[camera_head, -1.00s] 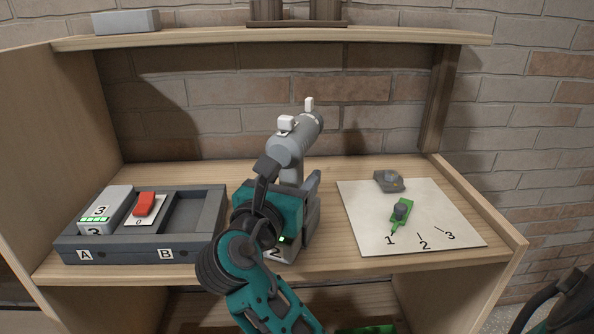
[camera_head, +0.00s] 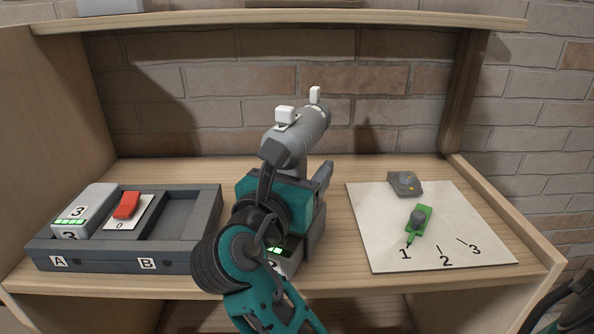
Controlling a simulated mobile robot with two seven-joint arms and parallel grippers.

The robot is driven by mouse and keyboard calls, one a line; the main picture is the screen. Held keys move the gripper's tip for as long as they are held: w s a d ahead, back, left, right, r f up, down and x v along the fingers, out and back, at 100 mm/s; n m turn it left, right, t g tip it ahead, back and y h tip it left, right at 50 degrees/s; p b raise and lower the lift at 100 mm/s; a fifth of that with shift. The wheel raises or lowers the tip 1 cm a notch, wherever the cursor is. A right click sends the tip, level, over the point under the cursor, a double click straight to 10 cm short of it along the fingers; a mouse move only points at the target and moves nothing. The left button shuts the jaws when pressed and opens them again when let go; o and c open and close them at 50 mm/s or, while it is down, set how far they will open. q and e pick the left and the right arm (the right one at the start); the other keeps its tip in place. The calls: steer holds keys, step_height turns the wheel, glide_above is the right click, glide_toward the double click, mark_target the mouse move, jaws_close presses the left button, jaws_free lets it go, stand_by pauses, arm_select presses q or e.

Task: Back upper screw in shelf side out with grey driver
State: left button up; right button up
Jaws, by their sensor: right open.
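The grey driver (camera_head: 298,137) stands upright on the shelf board, its body slanting up to the right, with white parts on top. Its foot, with green lights (camera_head: 275,250), is partly hidden behind my right arm. My right gripper (camera_head: 286,172) is open at the driver's handle; a dark finger shows at the handle's left side. The teal gripper body hides much of the handle, so I cannot tell whether the fingers touch it. The shelf side (camera_head: 50,120) stands at the left; I can make out no screw in it. My left gripper is not in view.
A dark charger tray (camera_head: 110,258) marked A and B holds a battery (camera_head: 84,210) marked 3 and a red switch (camera_head: 126,205). At right, a white sheet (camera_head: 380,240) numbered 1 to 3 bears a green pointer (camera_head: 417,222) and a grey piece (camera_head: 405,184). An upper board (camera_head: 400,18) spans above.

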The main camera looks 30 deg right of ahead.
jaws_close()
stand_by(0.5)
steer(key=shift+r, duration=0.15)
